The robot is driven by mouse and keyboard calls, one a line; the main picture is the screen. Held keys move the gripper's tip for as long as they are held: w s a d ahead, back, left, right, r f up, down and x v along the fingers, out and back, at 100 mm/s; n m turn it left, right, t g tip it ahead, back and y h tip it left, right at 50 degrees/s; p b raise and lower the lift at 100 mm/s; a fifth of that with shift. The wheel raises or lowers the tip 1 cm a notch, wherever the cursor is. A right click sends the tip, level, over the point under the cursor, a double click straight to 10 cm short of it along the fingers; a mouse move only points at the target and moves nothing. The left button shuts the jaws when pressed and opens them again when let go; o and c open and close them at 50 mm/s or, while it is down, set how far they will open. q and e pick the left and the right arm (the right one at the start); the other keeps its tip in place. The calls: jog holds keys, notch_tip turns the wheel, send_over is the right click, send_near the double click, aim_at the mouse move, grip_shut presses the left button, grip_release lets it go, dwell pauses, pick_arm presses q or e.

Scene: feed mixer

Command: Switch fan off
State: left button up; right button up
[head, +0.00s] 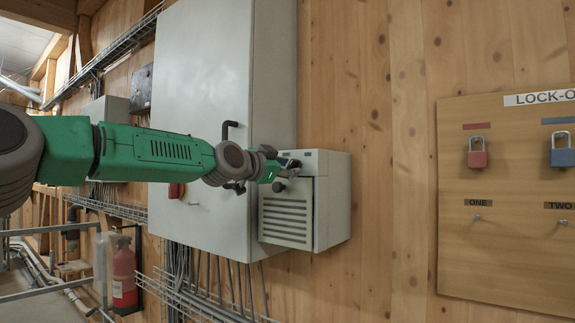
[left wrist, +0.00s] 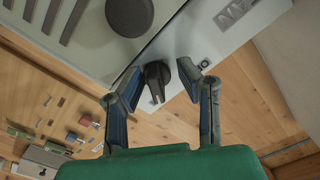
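The fan unit (head: 333,205) is a light grey box with a louvred front, fixed to the side of a tall grey cabinet. My left gripper (head: 280,178) is at the upper front of this box and hides part of it. In the left wrist view, the left gripper (left wrist: 165,72) has its two fingers apart. A dark switch knob (left wrist: 155,78) on the grey panel shows between the fingertips, closer to the left finger. Contact is unclear. My right gripper is not in view.
A larger round black knob (left wrist: 130,14) is beside the louvres. The tall grey cabinet (head: 205,80) has a black handle (head: 229,128). A lock-out board (head: 510,230) with red (head: 478,155) and blue padlocks (head: 562,152) hangs at right. A red extinguisher (head: 124,275) stands lower left.

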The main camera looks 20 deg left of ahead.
pick_arm(q)
jog(key=shift+w+d+r, duration=0.1)
jog(key=shift+w+d, duration=0.2)
jog(key=shift+d, duration=0.6)
jog(key=shift+s+d, duration=0.1)
jog(key=shift+d, duration=0.05)
jog(key=shift+a, duration=0.4)
grip_shut()
jog(key=shift+w+a+f, duration=0.2)
jog(key=shift+d, duration=0.1)
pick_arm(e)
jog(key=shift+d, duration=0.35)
